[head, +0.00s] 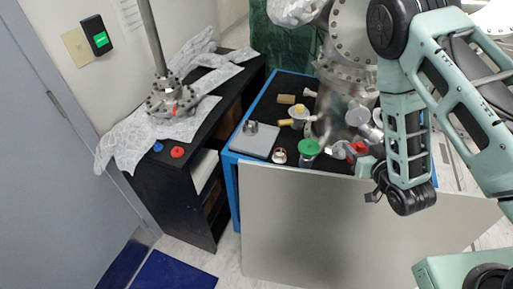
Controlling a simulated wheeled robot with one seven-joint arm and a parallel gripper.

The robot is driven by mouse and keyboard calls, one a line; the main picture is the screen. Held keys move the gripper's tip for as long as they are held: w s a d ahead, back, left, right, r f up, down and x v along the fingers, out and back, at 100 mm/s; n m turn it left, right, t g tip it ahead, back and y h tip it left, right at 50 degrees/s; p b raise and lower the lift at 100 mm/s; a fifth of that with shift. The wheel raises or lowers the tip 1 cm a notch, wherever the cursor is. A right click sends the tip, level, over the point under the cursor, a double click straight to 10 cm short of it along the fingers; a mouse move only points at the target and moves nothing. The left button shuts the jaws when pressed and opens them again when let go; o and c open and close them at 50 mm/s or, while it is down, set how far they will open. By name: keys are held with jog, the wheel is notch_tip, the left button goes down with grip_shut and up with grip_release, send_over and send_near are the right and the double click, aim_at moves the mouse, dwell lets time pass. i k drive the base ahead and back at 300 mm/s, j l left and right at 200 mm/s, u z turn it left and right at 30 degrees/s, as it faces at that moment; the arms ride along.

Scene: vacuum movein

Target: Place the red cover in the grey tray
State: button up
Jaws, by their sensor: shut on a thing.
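My gripper (356,157) is at the right side of the blue-framed table in the head view, in front of the large metal vessel. It is shut on a red cover (357,148), of which only a small part shows; the fingers and wrist hide the rest. The flat grey tray (253,145) lies on the left part of the table, well to the left of my gripper. A small metal fitting (250,127) stands at the tray's back edge. Another red cap (177,151) and a small blue cap (158,147) lie on the black cabinet.
A green-topped jar (309,148), a small round container (279,156) and yellow-topped parts (299,113) stand between tray and gripper. The metal vessel (345,105) rises behind. A grey panel (330,225) fronts the table. The black cabinet (165,190) stands left, bearing a flanged pipe (170,98).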

aim_at(260, 146)
jog(key=j, duration=0.95)
jog(key=i+j, duration=0.25)
jog(key=j, duration=0.2)
jog(key=i+l, duration=0.3)
jog(key=l, duration=0.1)
